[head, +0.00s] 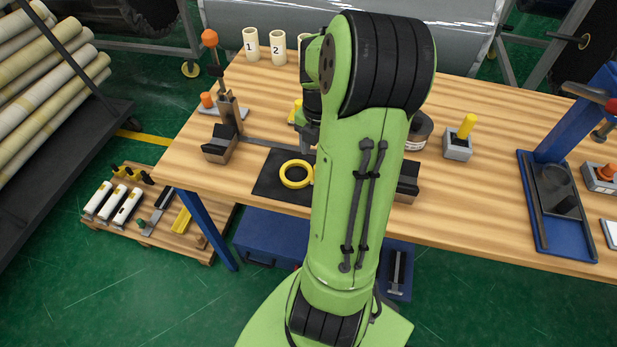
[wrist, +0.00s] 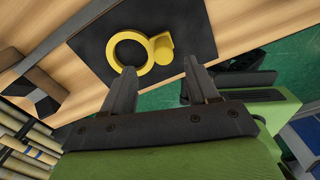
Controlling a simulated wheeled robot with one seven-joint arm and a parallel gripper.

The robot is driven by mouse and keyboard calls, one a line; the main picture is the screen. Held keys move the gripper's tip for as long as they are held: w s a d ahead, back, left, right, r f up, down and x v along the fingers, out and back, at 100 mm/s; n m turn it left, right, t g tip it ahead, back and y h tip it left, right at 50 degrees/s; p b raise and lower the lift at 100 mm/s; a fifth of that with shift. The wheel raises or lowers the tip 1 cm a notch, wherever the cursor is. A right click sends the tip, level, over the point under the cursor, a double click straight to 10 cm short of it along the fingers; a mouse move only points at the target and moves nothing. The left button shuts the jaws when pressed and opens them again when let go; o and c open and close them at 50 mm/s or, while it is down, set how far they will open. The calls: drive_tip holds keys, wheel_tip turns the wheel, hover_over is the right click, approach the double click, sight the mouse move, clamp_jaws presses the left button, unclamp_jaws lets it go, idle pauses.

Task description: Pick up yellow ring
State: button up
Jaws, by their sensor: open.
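The yellow ring (head: 296,174) lies flat on a black mat (head: 268,183) near the front edge of the wooden table. In the wrist view the ring (wrist: 115,62) shows whole, with a small yellow piece (wrist: 160,48) touching or close to its right side. My gripper (wrist: 163,75) is open, its two fingers pointing toward the mat. The left fingertip appears near the ring's lower edge and the right one over the mat's edge; nothing is between them. I cannot tell the height above the mat. In the head view my arm hides most of the gripper.
A dark clamp block (head: 219,146) stands left of the mat, and another (head: 407,182) stands right of my arm. Cream tubes numbered 1 (head: 251,46) and 2 (head: 278,48) stand at the back. A grey block with a yellow peg (head: 459,143) stands to the right.

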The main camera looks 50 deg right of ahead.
drive_tip(key=f, duration=0.2)
drive_tip(key=f+b, duration=0.1)
drive_tip(key=f, duration=0.2)
drive_tip(key=f+b, duration=0.1)
drive_tip(key=f, duration=0.1)
drive_tip(key=shift+s+f, duration=0.15)
drive_tip(key=shift+s, duration=0.1)
drive_tip(key=shift+a, duration=0.1)
clamp_jaws()
